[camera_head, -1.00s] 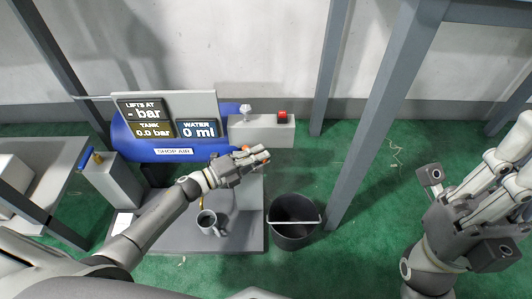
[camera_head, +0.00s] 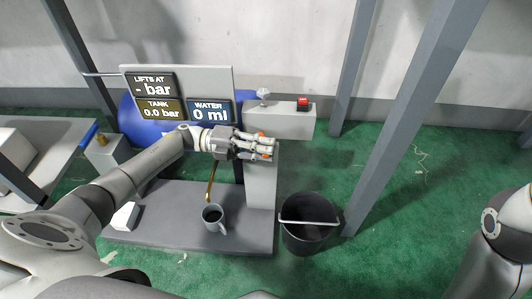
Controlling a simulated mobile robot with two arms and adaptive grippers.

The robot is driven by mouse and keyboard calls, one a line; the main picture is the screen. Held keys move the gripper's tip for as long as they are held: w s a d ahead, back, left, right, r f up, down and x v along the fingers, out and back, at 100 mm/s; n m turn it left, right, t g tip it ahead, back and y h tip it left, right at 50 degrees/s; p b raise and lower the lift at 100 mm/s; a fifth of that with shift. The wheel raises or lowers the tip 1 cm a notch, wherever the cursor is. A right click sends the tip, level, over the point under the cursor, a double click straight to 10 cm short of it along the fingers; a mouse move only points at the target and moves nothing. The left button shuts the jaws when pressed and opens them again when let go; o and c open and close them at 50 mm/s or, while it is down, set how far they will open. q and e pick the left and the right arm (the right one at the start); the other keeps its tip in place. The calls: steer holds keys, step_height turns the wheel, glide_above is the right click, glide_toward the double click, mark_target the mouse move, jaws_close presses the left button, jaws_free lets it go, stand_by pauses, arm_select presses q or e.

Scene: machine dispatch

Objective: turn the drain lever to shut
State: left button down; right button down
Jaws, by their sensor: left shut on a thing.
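My left gripper (camera_head: 264,147) is at the top of a grey post in front of the blue tank. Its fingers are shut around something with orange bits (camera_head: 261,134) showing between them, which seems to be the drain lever. The fingers hide most of it, so its angle cannot be told. A thin brass pipe (camera_head: 210,185) hangs down behind my arm, over a grey mug (camera_head: 213,217) on the grey base plate. My right gripper is out of view; only part of that arm shows at the right edge.
The sign panel (camera_head: 218,82) reads tank 0.0 bar and water 0 ml. A grey box with a red switch (camera_head: 303,104) stands behind the gripper. A black bucket (camera_head: 308,238) stands right of the plate. A blue lever (camera_head: 89,134) is at the left. A slanted steel post (camera_head: 408,125) rises at the right.

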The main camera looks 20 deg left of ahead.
arm_select(q)
steer(key=shift+s+f+g, duration=0.1)
steer(key=shift+g, duration=0.2)
steer(key=c, duration=1.5)
jaws_free()
